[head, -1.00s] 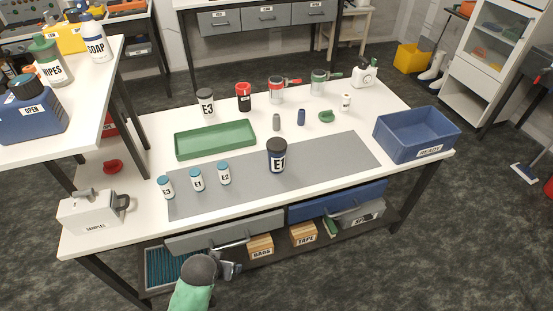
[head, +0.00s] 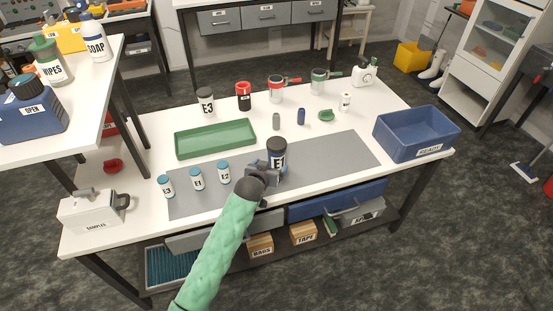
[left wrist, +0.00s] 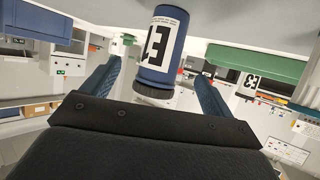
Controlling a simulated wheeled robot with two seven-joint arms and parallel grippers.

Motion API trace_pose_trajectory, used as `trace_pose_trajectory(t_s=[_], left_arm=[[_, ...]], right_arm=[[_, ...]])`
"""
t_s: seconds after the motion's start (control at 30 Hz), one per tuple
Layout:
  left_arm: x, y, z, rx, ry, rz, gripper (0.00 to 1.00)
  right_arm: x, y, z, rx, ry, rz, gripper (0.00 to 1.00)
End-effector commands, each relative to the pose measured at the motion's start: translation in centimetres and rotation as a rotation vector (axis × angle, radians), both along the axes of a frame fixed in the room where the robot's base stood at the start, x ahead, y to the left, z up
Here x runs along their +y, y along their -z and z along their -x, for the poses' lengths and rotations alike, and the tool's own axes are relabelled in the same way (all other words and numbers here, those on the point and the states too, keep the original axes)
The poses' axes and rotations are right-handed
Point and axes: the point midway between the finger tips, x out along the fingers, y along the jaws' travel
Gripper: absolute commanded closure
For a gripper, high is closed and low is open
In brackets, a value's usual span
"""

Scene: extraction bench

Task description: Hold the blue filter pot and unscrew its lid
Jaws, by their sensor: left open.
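The blue filter pot (head: 277,149), with a dark lid and a white label, stands upright on the grey mat (head: 330,158). My left gripper (head: 268,170) is open at the pot's near side, low beside its body. In the left wrist view the pot (left wrist: 160,45) appears upside down between and beyond the two spread fingers (left wrist: 159,72), with a visible gap to each; its dark lid (left wrist: 153,94) points down in the picture. The gripper partly hides the pot's lower body in the head view. My right gripper is not in view.
Small bottles with blue caps (head: 197,179) stand left of the gripper. A green tray (head: 215,152) lies behind them. A blue crate (head: 400,150) stands at the right. Several other containers, including a red one (head: 244,103), line the back. The mat's right part is clear.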

Motion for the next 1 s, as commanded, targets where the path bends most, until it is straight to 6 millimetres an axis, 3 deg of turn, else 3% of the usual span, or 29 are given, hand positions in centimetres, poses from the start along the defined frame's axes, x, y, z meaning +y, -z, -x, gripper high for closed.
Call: trace_pose_trajectory(t_s=[0.23,0.6,1.0], left_arm=[[-1.0,-0.6,-2.0,-0.031,0.010,0.009,0.13],[-1.6,0.3,-4.4,-0.030,0.009,0.010,0.13],[-2.1,1.6,-7.9,-0.028,0.009,0.008,0.13]], right_arm=[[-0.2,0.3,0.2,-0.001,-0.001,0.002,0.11],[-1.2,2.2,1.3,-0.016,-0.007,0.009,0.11],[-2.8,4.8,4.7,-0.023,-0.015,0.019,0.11]])
